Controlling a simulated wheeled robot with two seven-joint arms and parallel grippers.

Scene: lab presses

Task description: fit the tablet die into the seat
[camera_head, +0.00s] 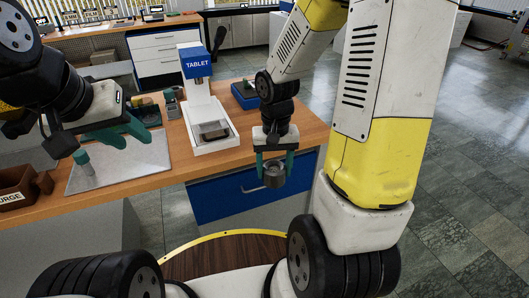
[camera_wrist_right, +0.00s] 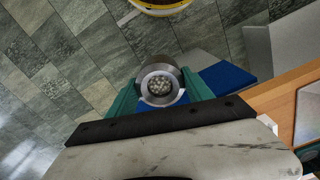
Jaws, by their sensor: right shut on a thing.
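The tablet die (camera_head: 274,175) is a grey metal ring held in my right gripper (camera_head: 274,166). It hangs in front of the bench edge, before the blue drawer. In the right wrist view the die (camera_wrist_right: 160,70) sits between the teal fingers, with pale granules in its bore. The white press labelled TABLET (camera_head: 196,65) stands on the bench. Its seat (camera_head: 213,131) is a dark recess in the press base, with nothing clearly seen in it. It is up and left of the die. My left gripper (camera_head: 128,133) is over the bench at left, its teal fingers apart and apparently empty.
A grey mat (camera_head: 140,165) lies on the bench, with a teal-topped cylinder (camera_head: 84,164) upright on it. A brown bin marked PURGE (camera_head: 17,190) is at far left. A blue device (camera_head: 245,95) stands right of the press. The bench's front right corner is clear.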

